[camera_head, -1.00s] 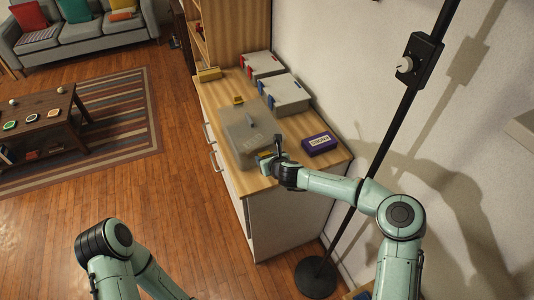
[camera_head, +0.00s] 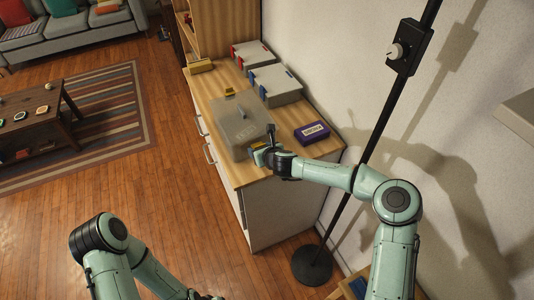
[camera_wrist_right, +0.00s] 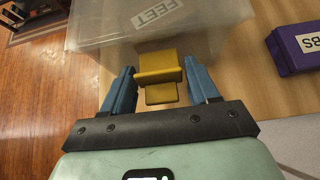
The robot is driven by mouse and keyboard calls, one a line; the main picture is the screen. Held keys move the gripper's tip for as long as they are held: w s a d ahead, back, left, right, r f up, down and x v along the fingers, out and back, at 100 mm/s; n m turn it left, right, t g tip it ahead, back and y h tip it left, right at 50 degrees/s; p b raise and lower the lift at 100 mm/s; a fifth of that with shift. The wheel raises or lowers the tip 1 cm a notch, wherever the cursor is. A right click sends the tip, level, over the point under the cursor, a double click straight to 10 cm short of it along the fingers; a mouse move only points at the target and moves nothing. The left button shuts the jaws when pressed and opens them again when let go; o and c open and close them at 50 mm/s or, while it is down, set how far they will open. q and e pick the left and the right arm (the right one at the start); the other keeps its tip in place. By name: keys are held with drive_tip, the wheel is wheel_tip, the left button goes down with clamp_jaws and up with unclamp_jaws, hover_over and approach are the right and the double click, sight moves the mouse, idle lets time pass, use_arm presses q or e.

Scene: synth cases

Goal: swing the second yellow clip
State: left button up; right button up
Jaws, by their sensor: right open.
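A translucent grey lidded box (camera_head: 240,122) stands on the wooden cabinet top. One yellow clip (camera_head: 229,91) shows at its far edge. The other yellow clip (camera_wrist_right: 158,67) is on the near side, seen in the right wrist view against the box wall (camera_wrist_right: 215,35). My right gripper (camera_wrist_right: 161,75) is open, its blue fingers left and right of this near clip, with visible gaps on both sides. In the head view my right gripper (camera_head: 260,153) is at the box's near edge and largely hides that clip. My left arm shows at the bottom; its gripper is out of frame.
A purple labelled box (camera_head: 312,133) lies right of the translucent box. Two grey boxes, one with blue clips (camera_head: 275,85) and one with red clips (camera_head: 252,56), stand behind. A yellow block (camera_head: 201,66) lies at the back left. A black pole (camera_head: 372,145) stands beside the cabinet.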

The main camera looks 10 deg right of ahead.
use_arm(q)
drive_tip(key=shift+s+f+b, duration=0.55)
drive_tip(key=shift+f, duration=0.2)
drive_tip(key=shift+s+f+b, duration=0.5)
drive_tip(key=shift+f, duration=0.2)
use_arm(e)
drive_tip(key=v, duration=1.2)
drive_tip(key=shift+s, duration=0.3)
drive_tip(key=shift+d+r, duration=0.1)
drive_tip(key=shift+d, duration=0.05)
